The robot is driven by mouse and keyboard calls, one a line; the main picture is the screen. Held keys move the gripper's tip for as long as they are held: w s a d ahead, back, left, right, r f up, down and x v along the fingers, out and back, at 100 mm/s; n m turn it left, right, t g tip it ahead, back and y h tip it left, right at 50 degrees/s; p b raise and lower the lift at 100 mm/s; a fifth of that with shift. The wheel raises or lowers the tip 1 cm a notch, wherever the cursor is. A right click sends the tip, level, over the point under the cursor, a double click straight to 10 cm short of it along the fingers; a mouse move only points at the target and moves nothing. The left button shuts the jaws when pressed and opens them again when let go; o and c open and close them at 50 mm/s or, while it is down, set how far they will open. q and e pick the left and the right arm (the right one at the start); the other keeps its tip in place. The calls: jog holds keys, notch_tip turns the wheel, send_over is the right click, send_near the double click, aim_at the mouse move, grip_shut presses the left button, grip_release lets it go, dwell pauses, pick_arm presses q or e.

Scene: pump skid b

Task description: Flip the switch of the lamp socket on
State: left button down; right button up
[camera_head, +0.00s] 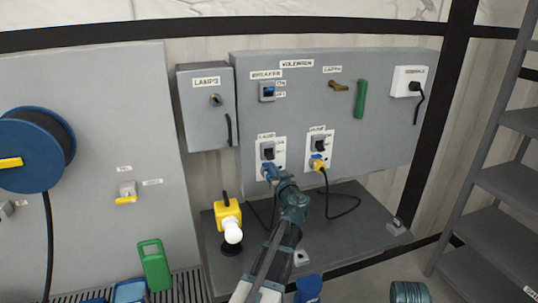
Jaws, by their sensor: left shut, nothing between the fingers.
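The lamp socket (279,146) is a white plate low on the grey cabinet, under a label that seems to read LAMP. Its dark switch (268,153) sits in a grey housing; its position is too small to tell. A blue plug (267,171) is at the socket's lower part. My left arm rises from the bottom, and its teal left gripper (281,176) is shut and empty, just below and right of the switch. It overlaps the plug's edge in the picture; I cannot tell whether they touch. My right gripper is not in view.
The pump socket (332,146) with a yellow plug (318,163) is close on the right. A breaker (267,92) is above. A yellow lamp with a white bulb (232,230) stands on the dark platform (350,215). Black cables hang below the sockets. Grey shelves (505,222) stand right.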

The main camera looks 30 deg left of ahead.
aim_at(271, 157)
pick_arm(q)
jog(key=shift+r+p, duration=1.55)
jog(key=shift+r, duration=0.05)
jog(key=shift+f+b, duration=0.45)
dwell(0.7)
jog(key=v, duration=0.7)
dwell(0.5)
jog(key=s+d+f+m+g+h, duration=0.4)
jog(key=s+d+f, duration=0.3)
jog(key=d, duration=0.4)
jog(key=s+d+f+m+g+h, duration=0.4)
jog(key=s+d+f, duration=0.3)
jog(key=s+d, duration=0.2)
jog(key=s+d+f+m+g+h, duration=0.3)
jog(key=s+d+f, duration=0.4)
jog(key=d, duration=0.6)
jog(key=s+m+h, duration=0.1)
jog(key=m, duration=0.1)
jog(key=shift+s+d+f+m+g+h, duration=0.25)
jog(key=shift+f+m+g+h, duration=0.05)
jog(key=shift+f+m+g, duration=0.1)
